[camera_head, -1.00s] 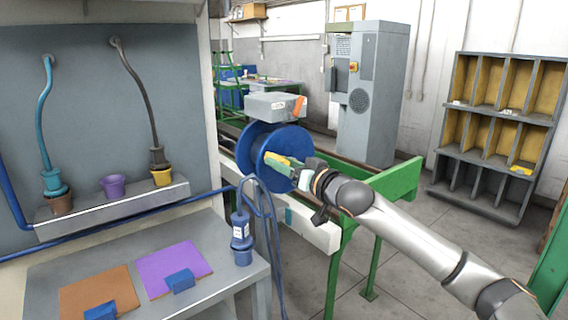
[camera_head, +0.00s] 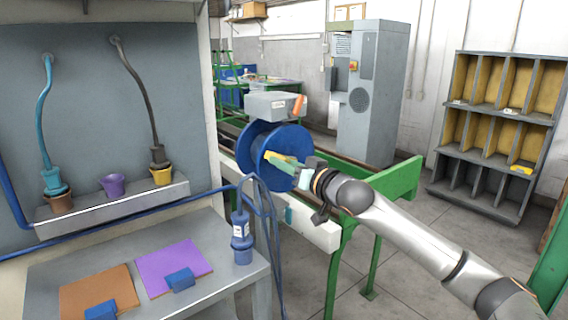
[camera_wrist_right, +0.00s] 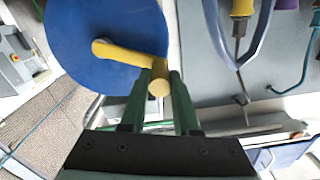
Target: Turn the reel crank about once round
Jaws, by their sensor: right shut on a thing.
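The blue reel (camera_head: 284,141) stands on its side beside the green frame, and its yellow crank (camera_head: 269,155) is on the near face. In the right wrist view, the crank arm (camera_wrist_right: 120,53) runs across the blue disc (camera_wrist_right: 92,20) to a round yellow handle (camera_wrist_right: 158,88). My right gripper (camera_head: 283,163) reaches in from the right. Its green fingers (camera_wrist_right: 160,84) are shut on the handle, one on each side. The fingers hide part of the handle in the head view. My left gripper is not in view.
A grey box (camera_head: 275,105) with an orange lever sits just above the reel. A blue cylindrical tool (camera_head: 241,238) with hanging hoses stands on the table corner at the left. Green frame legs (camera_head: 334,270) are below my right arm. Open floor lies to the right.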

